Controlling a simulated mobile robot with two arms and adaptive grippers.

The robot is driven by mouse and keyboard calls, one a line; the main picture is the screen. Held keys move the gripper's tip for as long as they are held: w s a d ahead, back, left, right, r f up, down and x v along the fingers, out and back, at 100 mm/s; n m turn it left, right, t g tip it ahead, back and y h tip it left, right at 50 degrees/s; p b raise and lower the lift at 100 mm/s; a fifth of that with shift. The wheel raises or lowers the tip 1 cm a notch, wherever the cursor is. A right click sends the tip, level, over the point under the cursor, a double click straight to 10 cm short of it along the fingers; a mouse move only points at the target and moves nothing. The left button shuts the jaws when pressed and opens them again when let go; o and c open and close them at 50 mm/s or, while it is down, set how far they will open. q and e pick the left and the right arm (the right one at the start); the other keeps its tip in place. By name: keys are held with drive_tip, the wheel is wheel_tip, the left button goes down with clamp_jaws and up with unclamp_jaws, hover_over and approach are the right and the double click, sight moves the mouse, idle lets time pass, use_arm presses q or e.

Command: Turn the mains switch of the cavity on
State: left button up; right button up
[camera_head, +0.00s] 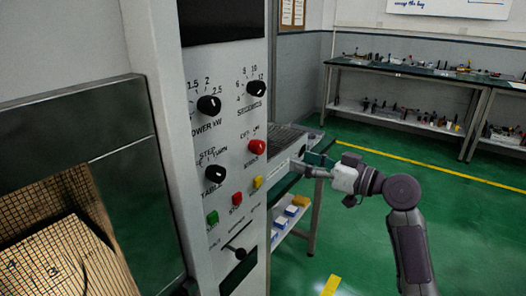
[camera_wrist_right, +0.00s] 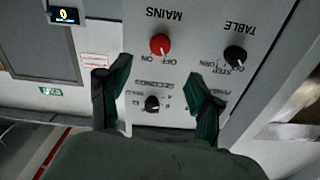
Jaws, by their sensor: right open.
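The mains switch is a red round knob (camera_head: 256,147) on the grey control panel, right of the black table knob (camera_head: 214,174). In the right wrist view, turned upside down, the red knob (camera_wrist_right: 160,44) sits by the words MAINS, OFF and ON. I cannot tell which way it points. My right gripper (camera_head: 308,165) is right of the panel, apart from the knob. In the wrist view my right gripper (camera_wrist_right: 158,72) is open and empty, its dark green fingers spread either side of the knob's column. My left gripper is in neither view.
Black power (camera_head: 208,105) and seconds (camera_head: 256,88) knobs sit above. Green (camera_head: 212,218), red (camera_head: 237,198) and yellow (camera_head: 257,182) buttons are below. The mesh-lined cavity (camera_head: 50,220) is at left. A bench (camera_head: 400,70) stands behind; the green floor at right is mostly clear.

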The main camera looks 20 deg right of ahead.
sight(262, 149)
drive_tip(key=p+x, duration=0.2)
drive_tip(key=x, duration=1)
drive_tip(key=shift+a+p, duration=0.15)
drive_tip(key=shift+p, duration=0.15)
drive_tip(key=c, duration=1.1)
drive_tip(key=shift+c, duration=0.2)
